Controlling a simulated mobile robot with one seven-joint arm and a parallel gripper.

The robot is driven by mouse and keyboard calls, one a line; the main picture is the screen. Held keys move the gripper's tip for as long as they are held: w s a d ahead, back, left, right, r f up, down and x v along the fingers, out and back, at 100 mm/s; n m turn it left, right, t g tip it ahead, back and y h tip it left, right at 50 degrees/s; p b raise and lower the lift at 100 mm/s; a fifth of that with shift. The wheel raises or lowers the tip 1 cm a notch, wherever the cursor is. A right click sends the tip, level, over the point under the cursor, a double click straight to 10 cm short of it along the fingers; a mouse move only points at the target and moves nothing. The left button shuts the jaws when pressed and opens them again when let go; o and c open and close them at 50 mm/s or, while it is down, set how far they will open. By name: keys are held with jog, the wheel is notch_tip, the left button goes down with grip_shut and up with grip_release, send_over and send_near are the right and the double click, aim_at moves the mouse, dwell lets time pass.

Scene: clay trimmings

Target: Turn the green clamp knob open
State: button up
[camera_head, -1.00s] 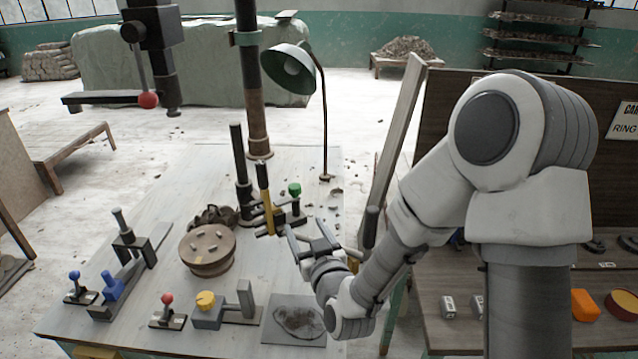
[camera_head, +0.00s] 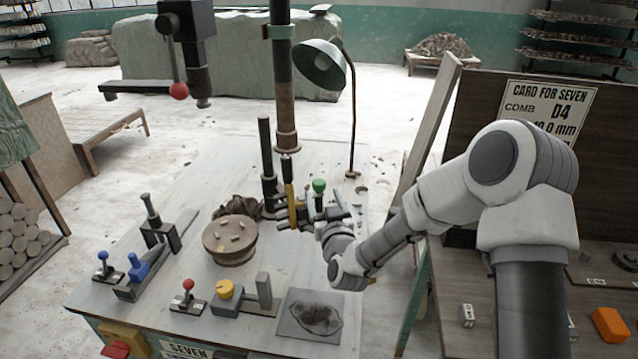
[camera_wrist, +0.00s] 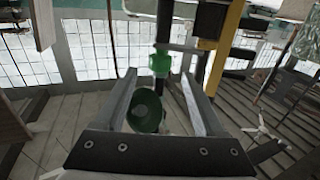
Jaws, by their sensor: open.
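The green clamp knob (camera_head: 319,186) stands on its dark clamp by the upright column at the back of the bench. It is small and rounded. In the wrist view the green knob (camera_wrist: 160,63) appears between the tips of the fingers or just beyond them. My gripper (camera_head: 311,214) is open and close to the clamp, its fingers overlapping the clamp in the head view. The wrist view shows both fingers of my gripper (camera_wrist: 159,76) spread, with nothing visibly held. I cannot tell whether a finger touches the knob.
A yellow upright bar (camera_head: 291,206) and dark column stand just left of the knob. A green lamp (camera_head: 322,64) rises behind.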

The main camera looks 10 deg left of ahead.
aim_at(320, 188)
jog(key=shift+x, duration=3.1)
grip_shut()
